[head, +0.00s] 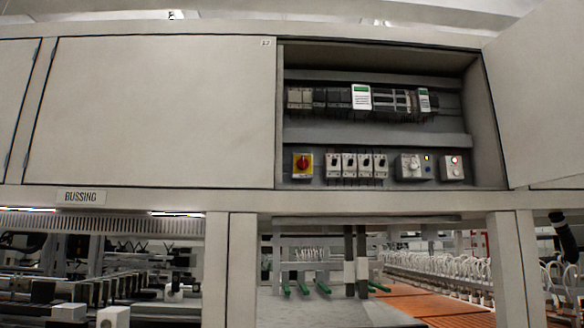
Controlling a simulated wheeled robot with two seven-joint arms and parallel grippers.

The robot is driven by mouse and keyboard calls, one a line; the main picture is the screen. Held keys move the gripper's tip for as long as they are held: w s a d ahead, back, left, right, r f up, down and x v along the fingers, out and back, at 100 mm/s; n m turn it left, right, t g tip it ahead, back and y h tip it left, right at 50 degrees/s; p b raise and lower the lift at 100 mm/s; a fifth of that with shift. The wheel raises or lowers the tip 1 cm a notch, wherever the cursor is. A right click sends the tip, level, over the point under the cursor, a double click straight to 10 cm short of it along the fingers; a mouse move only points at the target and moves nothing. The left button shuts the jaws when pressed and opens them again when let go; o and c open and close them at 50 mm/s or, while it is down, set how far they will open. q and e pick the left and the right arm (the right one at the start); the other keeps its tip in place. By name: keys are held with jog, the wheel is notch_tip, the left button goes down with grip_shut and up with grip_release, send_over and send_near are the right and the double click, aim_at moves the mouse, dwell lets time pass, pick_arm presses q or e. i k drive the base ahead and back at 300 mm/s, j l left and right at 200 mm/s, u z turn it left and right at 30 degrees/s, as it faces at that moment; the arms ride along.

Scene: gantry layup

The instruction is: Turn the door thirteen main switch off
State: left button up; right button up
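The main switch (302,165) is a red rotary knob on a yellow square plate. It sits at the lower left inside an open cabinet compartment. The knob's handle looks roughly upright, but it is too small to read any position mark. The compartment's door (540,90) stands swung open to the right. A small number label (265,43) is on the closed panel just left of the opening; its digits are too small to read surely. Neither of my grippers shows in the head view.
Black and grey modules (330,98) line the upper rail. Below the cabinet are posts (228,270) and machinery with a BUSSING sign (81,197).

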aim_at(302, 163)
jog(key=i+l+u, duration=0.15)
jog(key=l+u, duration=0.15)
jog(key=l, duration=0.4)
jog(key=i+l+u, duration=0.1)
jog(key=l+u, duration=0.15)
jog(key=l, duration=0.4)
